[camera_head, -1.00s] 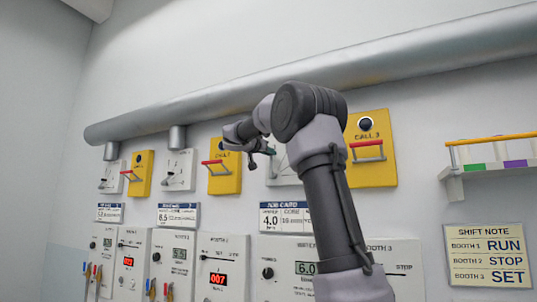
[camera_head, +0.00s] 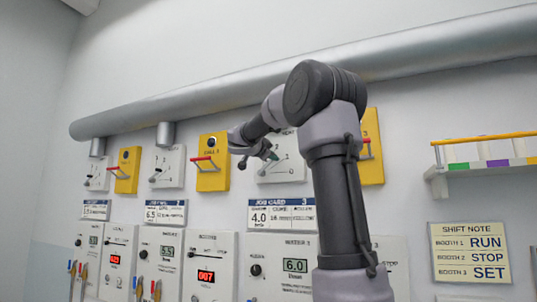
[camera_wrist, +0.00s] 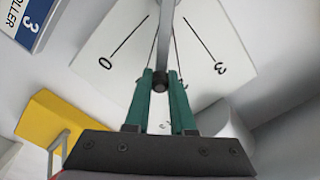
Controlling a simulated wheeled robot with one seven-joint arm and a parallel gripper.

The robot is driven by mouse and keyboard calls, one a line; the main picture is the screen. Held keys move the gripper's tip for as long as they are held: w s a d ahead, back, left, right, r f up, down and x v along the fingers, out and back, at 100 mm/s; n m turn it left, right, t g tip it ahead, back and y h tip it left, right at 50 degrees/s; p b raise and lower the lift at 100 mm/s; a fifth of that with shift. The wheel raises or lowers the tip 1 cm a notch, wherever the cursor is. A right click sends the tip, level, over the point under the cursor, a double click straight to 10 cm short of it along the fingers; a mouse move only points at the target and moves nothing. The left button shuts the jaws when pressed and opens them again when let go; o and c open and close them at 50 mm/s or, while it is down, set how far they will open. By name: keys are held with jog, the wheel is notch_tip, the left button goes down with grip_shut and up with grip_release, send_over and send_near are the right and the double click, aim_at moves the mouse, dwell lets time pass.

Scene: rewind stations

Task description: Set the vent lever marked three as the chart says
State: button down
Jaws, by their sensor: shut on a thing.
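The vent plate (camera_head: 278,172) of booth three is a pale panel with a number scale, partly behind my arm in the head view. In the wrist view the plate (camera_wrist: 118,42) shows a 0 on the left, a 3 on the right, and smaller marks partly hidden between my fingers. The grey lever (camera_wrist: 165,35) comes down from the top edge to a dark round knob (camera_wrist: 159,82), between the 0 and 3 lines. My gripper (camera_wrist: 160,76) has its green fingers shut on the lever at the knob. My gripper (camera_head: 272,155) is at the plate in the head view.
A shift note (camera_head: 469,252) reads booth 1 RUN, booth 2 STOP, booth 3 SET. Job card 3 (camera_head: 283,215) shows 4.0. A yellow CALL 3 box (camera_head: 373,150) with a red handle is right of the plate, partly behind my arm. A shelf (camera_head: 485,168) stands at right.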

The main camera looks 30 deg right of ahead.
jog(key=shift+s+d+f+m, duration=0.2)
jog(key=shift+f+m, duration=0.2)
jog(key=shift+m, duration=0.2)
jog(key=shift+s+d+f+m, duration=0.1)
jog(key=shift+s+f+m, duration=0.1)
jog(key=shift+f+m, duration=0.3)
jog(key=shift+r, duration=0.1)
jog(key=c, duration=0.8)
grip_release()
jog(key=shift+o, duration=0.2)
jog(key=v, duration=1)
jog(key=shift+s+a, duration=0.3)
